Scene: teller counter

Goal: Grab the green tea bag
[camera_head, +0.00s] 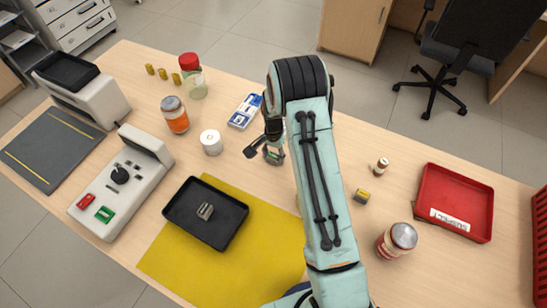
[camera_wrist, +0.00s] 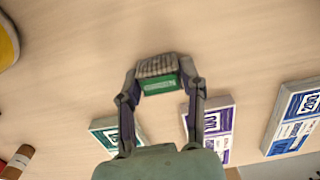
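The green tea bag (camera_wrist: 159,84) is a small packet with a green label and a grey ribbed part. In the wrist view it lies between the fingertips of my gripper (camera_wrist: 160,76). The fingers stand apart, one on each side of it; I see no clear grip on it. In the head view my gripper (camera_head: 265,150) hangs low over the middle of the table, right of the white roll, and a bit of green shows at its fingers. My arm hides part of the table there.
A blue-white packet (camera_head: 245,111) lies close behind my gripper. The white roll (camera_head: 211,142) and an orange jar (camera_head: 175,114) stand to the left. A black tray (camera_head: 177,209) sits on a yellow mat (camera_head: 165,262). A red tray (camera_head: 470,230) is at the right.

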